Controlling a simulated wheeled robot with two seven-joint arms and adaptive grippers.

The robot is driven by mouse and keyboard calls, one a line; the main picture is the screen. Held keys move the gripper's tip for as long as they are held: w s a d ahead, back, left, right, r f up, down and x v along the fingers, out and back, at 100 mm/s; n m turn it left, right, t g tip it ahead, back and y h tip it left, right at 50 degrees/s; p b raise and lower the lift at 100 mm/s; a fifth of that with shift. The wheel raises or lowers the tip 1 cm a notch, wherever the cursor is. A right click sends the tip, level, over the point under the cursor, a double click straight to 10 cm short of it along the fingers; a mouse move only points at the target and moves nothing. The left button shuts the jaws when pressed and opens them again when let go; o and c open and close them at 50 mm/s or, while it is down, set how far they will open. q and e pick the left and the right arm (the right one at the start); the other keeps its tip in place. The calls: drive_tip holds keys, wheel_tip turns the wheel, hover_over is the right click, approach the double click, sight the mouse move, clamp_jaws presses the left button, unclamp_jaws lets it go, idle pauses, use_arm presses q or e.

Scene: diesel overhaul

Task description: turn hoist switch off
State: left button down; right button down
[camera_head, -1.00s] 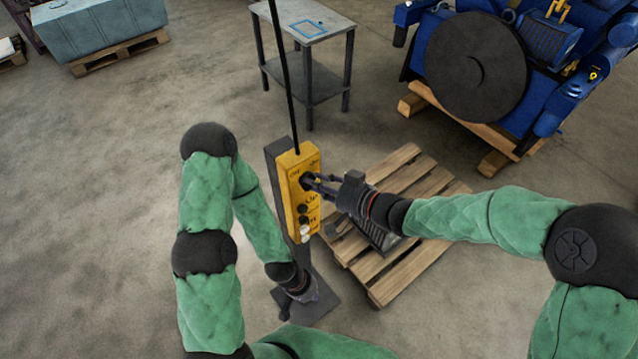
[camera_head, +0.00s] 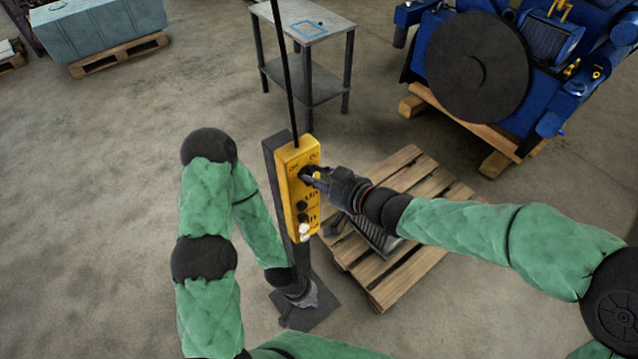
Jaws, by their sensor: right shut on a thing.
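The yellow hoist control box (camera_head: 298,213) hangs from a black cable against a dark upright stand (camera_head: 275,175). Dark and white buttons run down its front, with a dark rotary switch (camera_head: 305,173) near the top between small labels. My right gripper (camera_head: 314,174) reaches in from the right and is shut on the switch; its fingers partly hide the switch. My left gripper (camera_head: 307,297) points down, low beside the stand's foot, apart from the box. Its fingers are too small and dark to tell open from shut.
A wooden pallet (camera_head: 425,190) with a dark grey part on it lies right of the stand. A grey metal table (camera_head: 325,25) stands behind. A large blue engine (camera_head: 560,85) sits at the upper right. Bare floor lies to the left.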

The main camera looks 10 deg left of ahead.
drive_tip(key=shift+s+a+f+n+t+h+b, duration=0.2)
drive_tip(key=shift+n+t+h+b, duration=0.9)
drive_tip(key=shift+b, duration=4.4)
drive_tip(key=shift+s+a+f+n+t+h+b, duration=0.15)
drive_tip(key=shift+n+t+b, duration=0.35)
drive_tip(key=shift+n+b, duration=3.15)
drive_tip(key=shift+s+a+f+m+t+h+b, duration=0.3)
drive_tip(key=shift+t+b, duration=0.5)
drive_tip(key=shift+b, duration=6.5)
drive_tip(key=shift+w+d+r, duration=0.15)
drive_tip(key=shift+d, duration=0.05)
drive_tip(key=c, duration=1)
unclamp_jaws()
drive_tip(key=shift+d, duration=0.1)
drive_tip(key=shift+c, duration=0.2)
drive_tip(key=shift+r, duration=0.2)
drive_tip(key=shift+r, duration=0.15)
drive_tip(key=v, duration=1.1)
drive_tip(key=shift+s, duration=0.45)
